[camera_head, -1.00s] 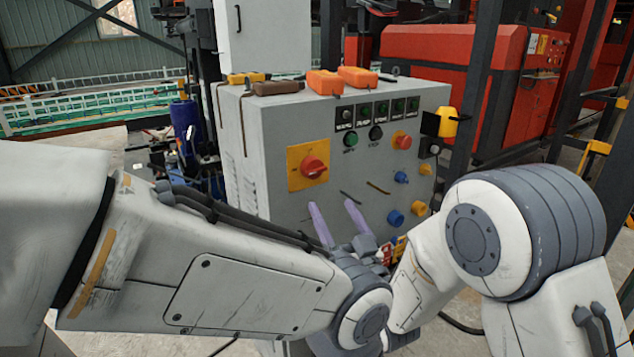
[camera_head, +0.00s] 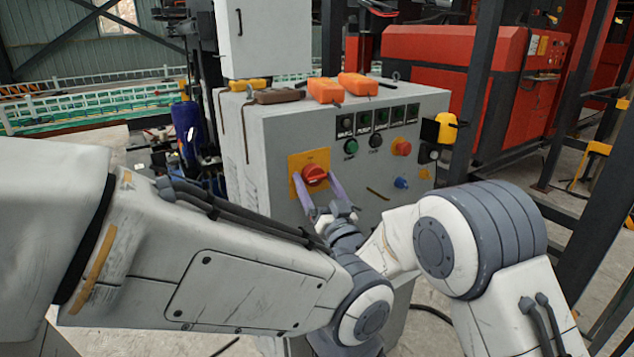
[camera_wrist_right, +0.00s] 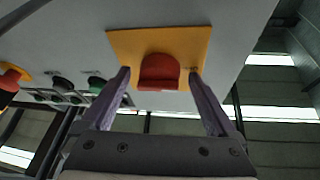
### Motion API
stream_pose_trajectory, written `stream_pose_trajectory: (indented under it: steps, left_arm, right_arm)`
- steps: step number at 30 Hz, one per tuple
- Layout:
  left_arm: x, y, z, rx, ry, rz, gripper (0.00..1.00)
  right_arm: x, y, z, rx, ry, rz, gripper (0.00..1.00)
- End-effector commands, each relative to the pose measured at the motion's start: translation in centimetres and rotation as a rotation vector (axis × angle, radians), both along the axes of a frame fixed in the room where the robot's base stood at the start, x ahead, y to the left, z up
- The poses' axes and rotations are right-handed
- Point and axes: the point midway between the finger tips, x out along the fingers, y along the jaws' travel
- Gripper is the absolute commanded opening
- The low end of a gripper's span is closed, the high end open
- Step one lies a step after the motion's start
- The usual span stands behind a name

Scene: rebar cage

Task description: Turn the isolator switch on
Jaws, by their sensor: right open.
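The isolator switch is a red rotary knob (camera_head: 315,175) on a yellow square plate (camera_head: 322,156) on the front of a grey cabinet. My right gripper (camera_head: 315,170) is open, with its two lavender fingers in front of the plate, one to each side of the knob. In the right wrist view the red knob (camera_wrist_right: 158,72) lies between the spread fingertips, with a gap on both sides; the yellow plate (camera_wrist_right: 120,45) shows behind it. I cannot tell how far the tips reach along the knob. My left arm crosses the lower left, but its gripper is not visible.
The grey cabinet (camera_head: 275,215) also carries a green button (camera_head: 351,146), a red button (camera_head: 402,147) and a blue socket (camera_head: 401,183). Orange boxes (camera_head: 326,91) lie on its top. A yellow lamp (camera_head: 447,127) sticks out at its right side.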

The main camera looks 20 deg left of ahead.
Motion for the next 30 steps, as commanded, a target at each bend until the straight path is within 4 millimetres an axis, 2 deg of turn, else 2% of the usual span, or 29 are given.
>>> stream_pose_trajectory:
  steps: [2, 5, 6, 9, 20, 30]
  left_arm:
    - [0.0, 0.0, 0.0, 0.000, 0.000, 0.000, 0.00]
    - [0.0, 0.0, 0.0, 0.000, 0.000, 0.000, 0.00]
    - [0.0, 0.0, 0.0, 0.000, 0.000, 0.000, 0.00]
    - [0.0, 0.0, 0.0, 0.000, 0.000, 0.000, 0.00]
    - [0.0, 0.0, -0.7, 0.000, 0.000, 0.000, 0.00]
    - [0.0, 0.0, -2.8, 0.000, 0.000, 0.000, 0.00]
  right_arm:
    - [0.0, 0.0, 0.0, 0.000, 0.000, 0.000, 0.93]
    - [0.0, 0.0, 0.0, 0.000, 0.000, 0.000, 0.59]
    - [0.0, 0.0, 0.0, 0.000, 0.000, 0.000, 0.43]
    - [0.0, 0.0, 0.0, 0.000, 0.000, 0.001, 0.10]
    - [-0.2, 0.1, -0.1, 0.038, 0.048, 0.003, 0.11]
    - [-0.4, 0.3, 0.0, 0.197, 0.247, 0.004, 0.11]
